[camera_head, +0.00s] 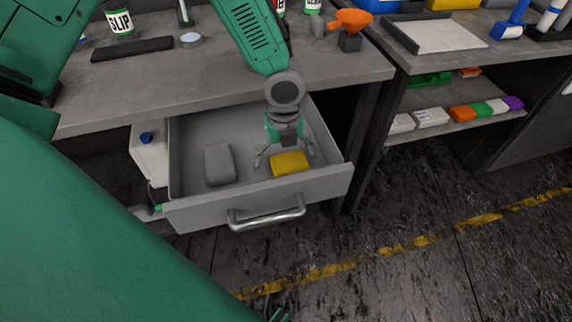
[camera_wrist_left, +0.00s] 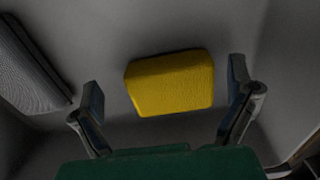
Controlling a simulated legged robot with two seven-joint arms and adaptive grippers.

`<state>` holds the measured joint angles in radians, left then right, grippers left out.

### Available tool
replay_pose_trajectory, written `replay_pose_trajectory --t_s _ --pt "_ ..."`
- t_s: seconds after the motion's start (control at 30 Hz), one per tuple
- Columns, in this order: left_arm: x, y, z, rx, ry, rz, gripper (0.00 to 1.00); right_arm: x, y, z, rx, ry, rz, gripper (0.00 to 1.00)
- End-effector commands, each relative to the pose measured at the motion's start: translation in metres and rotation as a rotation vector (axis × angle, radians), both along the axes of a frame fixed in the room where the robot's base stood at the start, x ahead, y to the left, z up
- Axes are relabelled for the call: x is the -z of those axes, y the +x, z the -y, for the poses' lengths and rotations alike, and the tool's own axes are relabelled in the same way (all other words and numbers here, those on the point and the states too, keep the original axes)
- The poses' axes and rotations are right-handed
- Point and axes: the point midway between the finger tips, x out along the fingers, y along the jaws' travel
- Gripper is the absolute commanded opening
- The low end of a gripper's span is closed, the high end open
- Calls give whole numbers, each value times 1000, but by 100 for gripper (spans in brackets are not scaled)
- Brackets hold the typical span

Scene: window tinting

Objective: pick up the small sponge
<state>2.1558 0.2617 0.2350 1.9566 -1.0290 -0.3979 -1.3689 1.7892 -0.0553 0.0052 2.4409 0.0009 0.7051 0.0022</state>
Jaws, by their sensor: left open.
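The small yellow sponge (camera_head: 290,164) lies on the floor of the open drawer (camera_head: 258,206), towards its front right. My left gripper (camera_head: 283,153) reaches down into the drawer just behind the sponge, fingers spread and empty. In the left wrist view the sponge (camera_wrist_left: 170,84) shows beyond the two open fingertips (camera_wrist_left: 165,92), roughly centred between them, and nothing is gripped. Contact between fingers and sponge is not seen.
A grey block (camera_head: 219,165) lies in the drawer left of the sponge. The drawer walls and front handle (camera_head: 267,215) surround the space. A white container (camera_head: 148,155) stands left of the drawer.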

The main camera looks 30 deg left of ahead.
Motion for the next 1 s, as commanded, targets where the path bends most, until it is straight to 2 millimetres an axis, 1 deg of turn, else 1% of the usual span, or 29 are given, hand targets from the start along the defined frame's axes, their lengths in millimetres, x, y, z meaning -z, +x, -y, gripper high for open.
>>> replay_pose_trajectory --t_s 0.03,0.1,0.23,0.37,0.4,0.47,0.5,0.67,0.83,0.87,1.0 --pt "7 0 2 4 2 1 97 3 0 0 0 0 0 40" --pt "11 0 4 4 5 2 97 4 0 0 0 0 0 40" --pt "12 0 6 4 8 3 97 3 0 0 1 0 0 40" --pt "12 0 4 3 5 3 97 3 0 1 1 -1 0 40" --pt "13 0 3 3 3 3 83 3 0 1 1 -1 0 40" --pt "13 0 2 3 2 3 62 3 0 1 1 -1 0 40" --pt "14 0 1 3 1 2 58 3 0 1 1 -1 0 40" --pt "15 -1 -1 3 -2 1 59 3 0 0 1 0 0 40" --pt "15 -2 0 2 3 -3 59 3 0 0 0 0 0 40" --pt "15 -2 1 2 5 -4 56 3 0 0 0 0 0 40" --pt "14 -2 1 3 6 -5 56 3 0 0 1 0 0 40"
